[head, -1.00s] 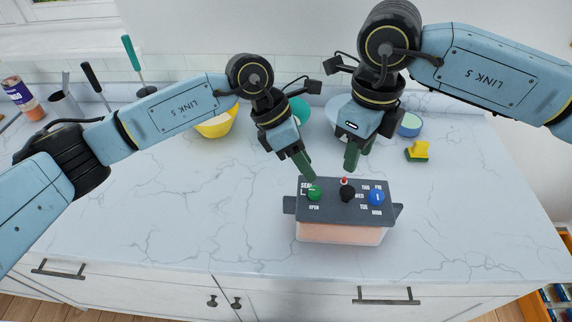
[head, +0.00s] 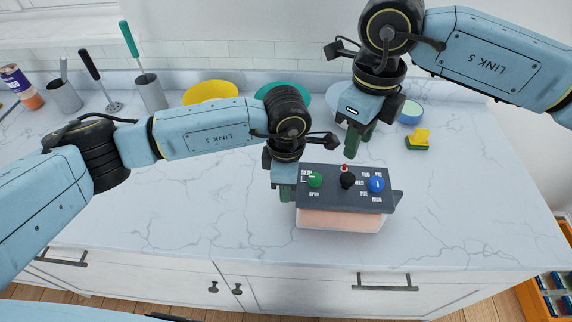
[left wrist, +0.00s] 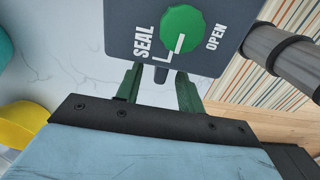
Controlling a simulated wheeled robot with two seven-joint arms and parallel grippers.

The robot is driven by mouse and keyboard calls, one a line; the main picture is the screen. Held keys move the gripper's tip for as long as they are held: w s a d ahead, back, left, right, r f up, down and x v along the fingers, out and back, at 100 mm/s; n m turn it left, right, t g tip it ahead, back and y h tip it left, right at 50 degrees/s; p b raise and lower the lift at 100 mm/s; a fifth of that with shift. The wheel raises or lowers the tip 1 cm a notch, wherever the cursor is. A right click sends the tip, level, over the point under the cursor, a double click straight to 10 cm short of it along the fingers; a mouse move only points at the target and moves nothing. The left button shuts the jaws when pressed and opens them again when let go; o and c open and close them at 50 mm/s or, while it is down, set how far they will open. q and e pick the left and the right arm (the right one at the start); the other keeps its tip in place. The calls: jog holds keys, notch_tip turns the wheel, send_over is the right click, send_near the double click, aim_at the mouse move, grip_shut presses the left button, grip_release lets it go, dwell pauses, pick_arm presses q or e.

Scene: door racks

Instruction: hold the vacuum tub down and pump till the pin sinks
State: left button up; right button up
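The vacuum tub (head: 340,219) stands on the counter, with pinkish contents and a dark grey lid (head: 330,196). The lid carries a green seal knob (head: 315,180), a black knob (head: 347,180), a blue dial (head: 376,184) and a raised red pin (head: 344,168). My left gripper (head: 286,193) is low at the tub's left side, covering the lid's left tab. In the left wrist view its fingers (left wrist: 160,92) are apart, with a small dark tab between them, beside the lid and green knob (left wrist: 182,29). My right gripper (head: 358,142) hangs behind and above the lid; its finger gap is unclear.
A yellow bowl (head: 210,91), a teal bowl (head: 284,89), a blue-green round container (head: 410,112) and a yellow-green sponge (head: 418,139) stand behind. Utensil holders (head: 151,95) are at the back left. The counter's front edge is close to the tub.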

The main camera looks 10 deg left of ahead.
aim_at(348, 177)
pick_arm(q)
jog(key=shift+f, duration=2.05)
grip_shut()
pick_arm(e)
jog(key=shift+o, duration=0.2)
jog(key=shift+o, duration=1)
notch_tip(348, 177, down, 2)
jog(key=m, duration=0.4)
jog(key=shift+f, duration=0.25)
jog(key=shift+f+m, duration=0.25)
jog(key=shift+m, duration=0.05)
jog(key=shift+f, duration=4.3)
